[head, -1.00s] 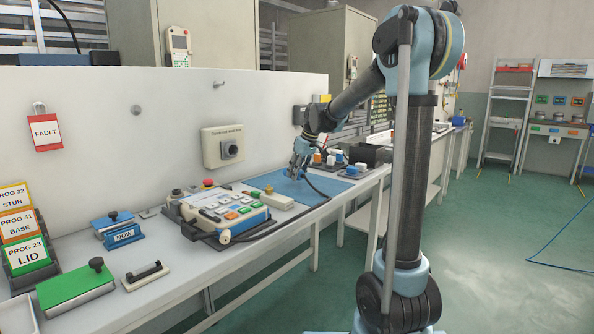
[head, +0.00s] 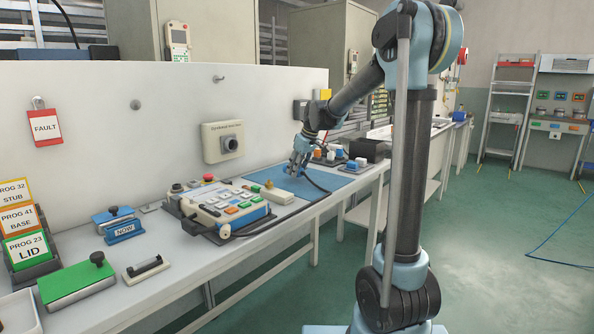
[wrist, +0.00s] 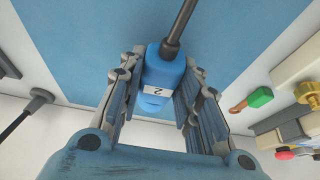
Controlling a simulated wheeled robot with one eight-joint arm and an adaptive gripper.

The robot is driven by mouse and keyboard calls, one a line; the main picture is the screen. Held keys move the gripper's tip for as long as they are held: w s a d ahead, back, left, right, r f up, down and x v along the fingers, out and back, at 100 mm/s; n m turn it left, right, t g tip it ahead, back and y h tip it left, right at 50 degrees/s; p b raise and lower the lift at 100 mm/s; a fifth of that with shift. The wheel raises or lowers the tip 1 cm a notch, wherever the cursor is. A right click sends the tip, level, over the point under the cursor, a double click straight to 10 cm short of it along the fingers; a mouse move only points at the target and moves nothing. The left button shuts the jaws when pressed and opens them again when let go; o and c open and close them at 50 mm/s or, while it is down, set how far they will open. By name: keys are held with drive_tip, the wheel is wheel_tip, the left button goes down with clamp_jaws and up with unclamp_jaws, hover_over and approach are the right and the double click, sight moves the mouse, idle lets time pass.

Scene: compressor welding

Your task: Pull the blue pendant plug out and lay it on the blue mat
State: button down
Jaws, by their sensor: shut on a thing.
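My gripper (head: 297,168) is low over the blue mat (head: 345,185) on the bench. In the wrist view the blue plug (wrist: 158,73), with a white label marked 2, sits between the fingers of my gripper (wrist: 153,85). My gripper is shut on it. A dark cable (wrist: 180,25) runs from the plug; in the head view it curves back toward the pendant (head: 225,205). The mat (wrist: 70,40) fills the wrist background. Whether the plug touches the mat cannot be told. The grey wall socket (head: 228,144) has no plug in it.
The pendant and a pale block with a brass knob (head: 269,186) stand left of the mat. Small white, blue and orange parts (head: 335,157) and a black bin (head: 370,150) lie behind it. The mat's front right part is clear.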

drive_tip(key=shift+f, duration=0.9)
drive_tip(key=c, duration=1.1)
unclamp_jaws()
drive_tip(key=v, duration=1.1)
drive_tip(key=shift+s+d+r, duration=0.1)
drive_tip(key=shift+d+r, duration=0.05)
drive_tip(key=shift+r, duration=0.25)
drive_tip(key=s+d+f+m+h, duration=0.1)
drive_tip(key=s+d+f+m, duration=0.2)
drive_tip(key=s, duration=0.4)
drive_tip(key=s+d+f, duration=0.3)
drive_tip(key=s+d, duration=0.2)
drive_tip(key=s, duration=0.1)
drive_tip(key=s+d+f+m+h, duration=0.1)
drive_tip(key=s+d+f+m, duration=0.2)
drive_tip(key=s, duration=0.4)
drive_tip(key=s+d+f+m, duration=0.1)
drive_tip(key=s+d+f, duration=0.1)
drive_tip(key=s+f, duration=0.3)
drive_tip(key=s+d+f+m+h, duration=0.1)
drive_tip(key=s+d+f, duration=0.2)
drive_tip(key=s, duration=0.3)
drive_tip(key=s+d+f+m, duration=0.2)
drive_tip(key=s+d+f, duration=0.1)
drive_tip(key=s+f, duration=0.3)
drive_tip(key=shift+d+f+g+h, duration=0.2)
drive_tip(key=shift+f+g+h, duration=0.1)
drive_tip(key=shift+f, duration=0.05)
